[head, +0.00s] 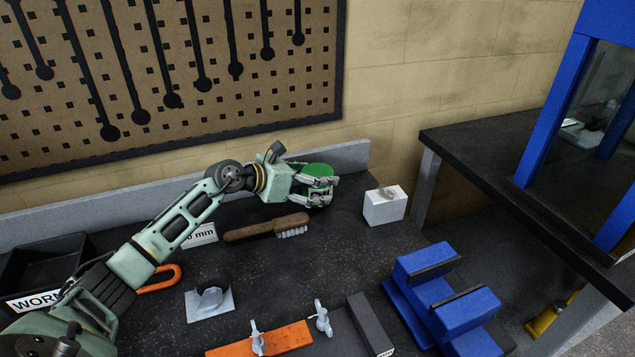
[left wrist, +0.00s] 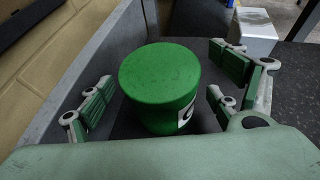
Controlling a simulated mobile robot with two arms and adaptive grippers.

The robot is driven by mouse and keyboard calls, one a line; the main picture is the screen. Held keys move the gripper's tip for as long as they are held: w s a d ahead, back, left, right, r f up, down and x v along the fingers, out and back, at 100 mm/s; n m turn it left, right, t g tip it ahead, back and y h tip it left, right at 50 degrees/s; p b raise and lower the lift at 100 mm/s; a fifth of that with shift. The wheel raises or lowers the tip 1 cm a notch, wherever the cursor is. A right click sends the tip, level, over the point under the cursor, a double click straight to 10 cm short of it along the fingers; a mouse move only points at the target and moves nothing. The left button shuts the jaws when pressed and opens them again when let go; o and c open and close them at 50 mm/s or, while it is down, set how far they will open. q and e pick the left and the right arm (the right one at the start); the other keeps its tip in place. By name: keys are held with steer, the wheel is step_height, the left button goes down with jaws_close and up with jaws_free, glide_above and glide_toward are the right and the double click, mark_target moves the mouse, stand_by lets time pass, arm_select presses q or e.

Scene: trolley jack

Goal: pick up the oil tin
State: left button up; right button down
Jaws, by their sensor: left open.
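The oil tin is a green cylinder with a flat round top. In the head view the tin (head: 317,170) stands at the back of the bench, partly hidden by my left gripper (head: 318,188). In the left wrist view the tin (left wrist: 160,85) stands upright between the spread fingers of my left gripper (left wrist: 160,100), with part of a white label on its right side. The fingers are open, with gaps visible on both sides of the tin. My right gripper is not in view.
A white box (head: 384,206) stands right of the tin. A wooden-handled brush (head: 262,228) lies in front. A low grey ledge (head: 352,155) runs behind the tin. A blue vise (head: 440,296) stands front right, and a black bin (head: 45,270) at left.

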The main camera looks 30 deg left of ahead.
arm_select(q)
steer(key=shift+w+d+f, duration=0.25)
steer(key=shift+w+d, duration=0.05)
steer(key=shift+w, duration=0.15)
steer(key=c, duration=1.5)
steer(key=shift+r, duration=0.1)
steer(key=shift+c, duration=0.5)
